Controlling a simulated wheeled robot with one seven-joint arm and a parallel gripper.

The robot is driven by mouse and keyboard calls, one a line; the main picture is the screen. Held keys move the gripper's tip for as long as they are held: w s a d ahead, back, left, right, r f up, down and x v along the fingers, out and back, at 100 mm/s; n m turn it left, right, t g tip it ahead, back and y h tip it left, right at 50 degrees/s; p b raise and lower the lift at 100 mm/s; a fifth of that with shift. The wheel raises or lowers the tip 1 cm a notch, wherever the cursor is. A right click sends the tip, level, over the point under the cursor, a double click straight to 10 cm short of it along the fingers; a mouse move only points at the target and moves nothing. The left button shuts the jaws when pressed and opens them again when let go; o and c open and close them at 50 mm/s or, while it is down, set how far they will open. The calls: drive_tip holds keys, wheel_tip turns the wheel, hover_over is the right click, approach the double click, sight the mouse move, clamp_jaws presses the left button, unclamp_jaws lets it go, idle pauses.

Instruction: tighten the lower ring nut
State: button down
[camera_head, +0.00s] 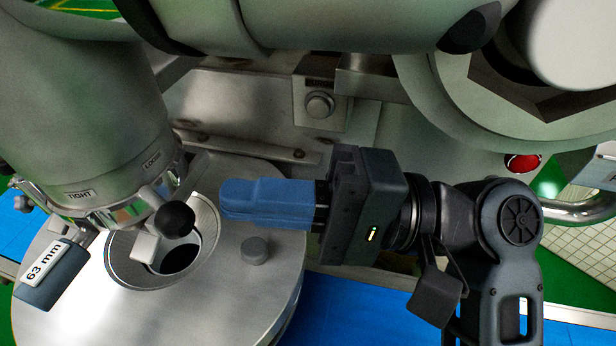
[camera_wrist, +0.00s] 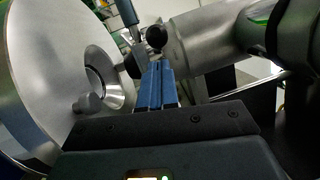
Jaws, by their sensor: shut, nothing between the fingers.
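The lower ring nut (camera_head: 115,213) is a metal ring with lugs at the bottom of a grey cylinder (camera_head: 95,110) marked TIGHT and LOOSE, at the left of the head view. A black ball knob (camera_head: 175,219) on its handle stands over the round opening of the steel disc (camera_head: 240,285). The knob also shows in the wrist view (camera_wrist: 156,37). My gripper (camera_head: 226,199) has blue fingers, shut and empty. It points left, right of the knob and apart from it, above the disc. Part of the ring nut is hidden behind the knob and handle.
A dark tag marked 63 mm (camera_head: 45,275) is at the left. A small grey peg (camera_head: 255,251) stands on the disc below my fingers. A red button (camera_head: 522,163) and a curved metal rail (camera_head: 580,210) are at the right. Large machine housings hang close above my gripper.

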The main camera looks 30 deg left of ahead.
sight(163, 211)
drive_tip(key=shift+s+a+r, duration=0.15)
drive_tip(key=shift+s+a, duration=0.1)
drive_tip(key=shift+s, duration=0.55)
drive_tip(key=shift+s, duration=0.1)
drive_tip(key=s+m+t+y+p, duration=0.1)
drive_tip(key=s+t+p, duration=0.1)
drive_tip(key=s+m+t+p, duration=0.2)
drive_tip(key=s+t, duration=0.1)
drive_tip(key=shift+a+y, duration=0.15)
drive_tip(key=shift+y, duration=0.25)
drive_tip(key=shift+w, duration=0.1)
